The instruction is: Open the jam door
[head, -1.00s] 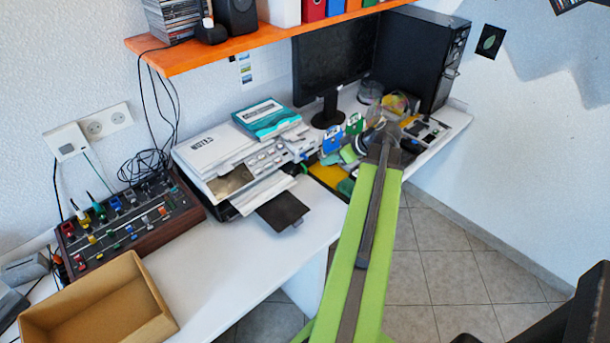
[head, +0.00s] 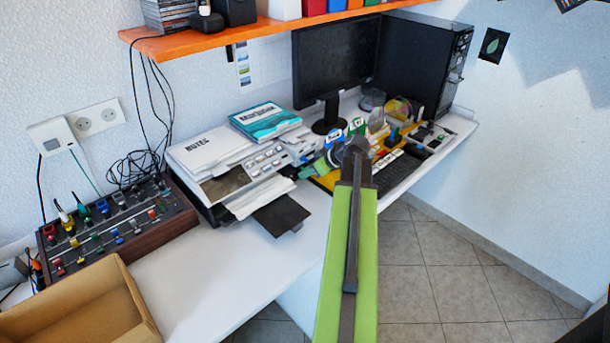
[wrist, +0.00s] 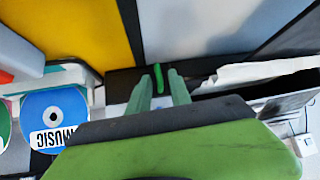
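The printer (head: 215,165) stands on the white desk, with paper and a dark tray at its front. In the wrist view, a bright green tab (wrist: 158,78) sits on a black panel (wrist: 122,88), apparently the jam door on the printer's side. I cannot tell whether that door is ajar. My gripper (wrist: 160,75) is open, its two pale green fingers on either side of the tab. Contact with the tab cannot be made out. In the head view, my wrist (head: 357,158) is right of the printer, hiding part of the yellow mat.
A monitor (head: 335,65) and black computer tower (head: 425,70) stand behind. A blue disc (wrist: 54,118) and other discs lie close beside my gripper. A mixer (head: 115,225) and cardboard box (head: 80,305) are at left. An orange shelf (head: 240,28) hangs above.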

